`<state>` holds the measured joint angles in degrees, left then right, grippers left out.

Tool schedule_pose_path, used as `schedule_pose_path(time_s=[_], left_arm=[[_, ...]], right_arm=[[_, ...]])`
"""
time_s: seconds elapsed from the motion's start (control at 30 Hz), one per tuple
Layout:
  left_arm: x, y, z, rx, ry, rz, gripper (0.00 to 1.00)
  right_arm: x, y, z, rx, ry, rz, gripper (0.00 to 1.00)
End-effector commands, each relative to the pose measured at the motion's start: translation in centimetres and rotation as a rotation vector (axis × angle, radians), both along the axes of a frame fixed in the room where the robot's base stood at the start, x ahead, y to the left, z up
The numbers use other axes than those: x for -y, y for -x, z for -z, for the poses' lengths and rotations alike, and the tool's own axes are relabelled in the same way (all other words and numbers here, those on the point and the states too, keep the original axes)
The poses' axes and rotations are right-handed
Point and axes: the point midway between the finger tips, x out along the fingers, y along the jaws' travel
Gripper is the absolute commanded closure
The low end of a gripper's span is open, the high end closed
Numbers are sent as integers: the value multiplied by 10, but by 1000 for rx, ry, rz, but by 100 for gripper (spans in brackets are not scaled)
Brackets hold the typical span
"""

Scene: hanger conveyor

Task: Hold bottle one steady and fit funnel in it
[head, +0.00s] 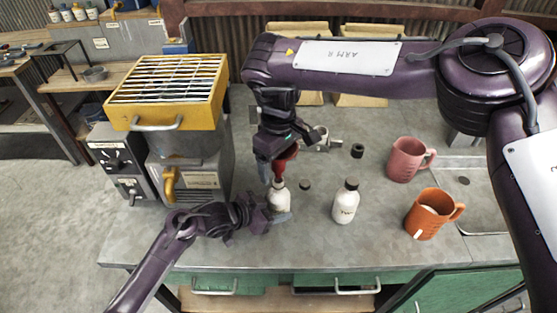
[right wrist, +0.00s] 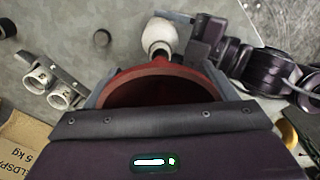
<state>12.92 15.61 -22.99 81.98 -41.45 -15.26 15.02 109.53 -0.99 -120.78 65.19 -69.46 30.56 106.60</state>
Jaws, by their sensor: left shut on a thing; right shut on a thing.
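Bottle one (head: 279,200) is a white bottle standing upright on the grey bench in the head view. My left gripper (head: 277,212) is shut on its body from the left. My right gripper (head: 277,167) is above it, shut on the red funnel (head: 284,163). The funnel's spout points down at the bottle's mouth; I cannot tell if the tip is inside or just above. In the right wrist view the funnel's wide rim (right wrist: 165,72) fills the space between my fingers. The white bottle (right wrist: 159,36) shows just beyond it, beside my left gripper.
A second white bottle marked TWO (head: 345,203) stands to the right with a dark cap. A small dark cap (head: 305,185) lies between the bottles. A pink mug (head: 404,160) and an orange mug (head: 428,216) stand further right. A yellow-topped machine (head: 168,95) is at left.

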Motion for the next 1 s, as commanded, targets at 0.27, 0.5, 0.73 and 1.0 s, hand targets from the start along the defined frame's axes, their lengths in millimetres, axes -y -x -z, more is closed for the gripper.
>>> schedule_pose_path(time_s=[0.27,0.5,0.73,1.0], left_arm=[[0,0,1,-1,-2,0,58],[0,0,1,-1,-2,0,58],[0,0,1,-1,-2,0,58],[0,0,1,-2,-1,0,58]], right_arm=[[0,0,2,0,0,0,42],[0,0,6,-1,0,0,42],[0,0,9,0,0,0,42],[0,0,9,0,0,0,42]])
